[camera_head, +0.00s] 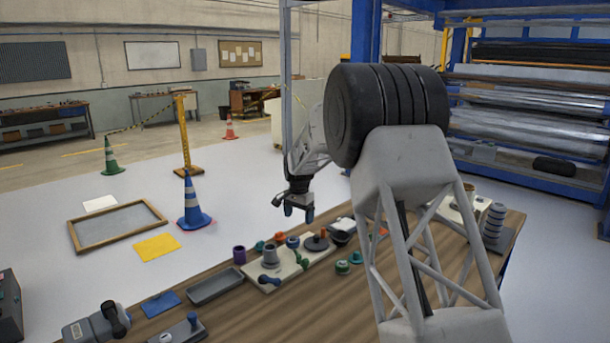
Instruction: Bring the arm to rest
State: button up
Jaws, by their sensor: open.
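My gripper (298,211) hangs in the air with its fingers pointing down, near the middle of the view. It is open, with a gap between its blue-tipped fingers, and nothing shows between them. In the picture it appears just above the far edge of the wooden table (250,318); its exact height over the table I cannot tell. My own large arm parts on the right hide part of the table and the start of the forearm.
On the table are a pale board (290,270) with several small coloured parts, a purple cup (239,256), a grey tray (216,286) and a stack of grey discs (494,223). A blue cone (191,205) and wooden frame (115,226) are on the floor. A blue rack (535,167) stands behind right.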

jog(key=s+d+r+n, duration=0.1)
jog(key=s+d+r, duration=0.45)
jog(key=s, duration=0.45)
jog(key=s+d+r+n+t, duration=0.1)
jog(key=s+d+r, duration=0.4)
jog(key=s, duration=0.6)
jog(key=s+d+r+n, duration=0.1)
jog(key=s+d+r, duration=0.2)
jog(key=s+r, duration=0.55)
jog(key=s+d+f+n, duration=0.1)
jog(key=s+d+f, duration=0.1)
jog(key=s, duration=1)
jog(key=s+d+f+n+t, duration=0.1)
jog(key=s+d+f, duration=0.1)
jog(key=s, duration=1)
jog(key=s+d+f+n, duration=0.1)
jog(key=s+d+f, duration=0.1)
jog(key=s, duration=1)
jog(key=shift+s+d+f+n, duration=0.15)
jog(key=shift+d+f+n, duration=0.25)
jog(key=shift+d, duration=0.35)
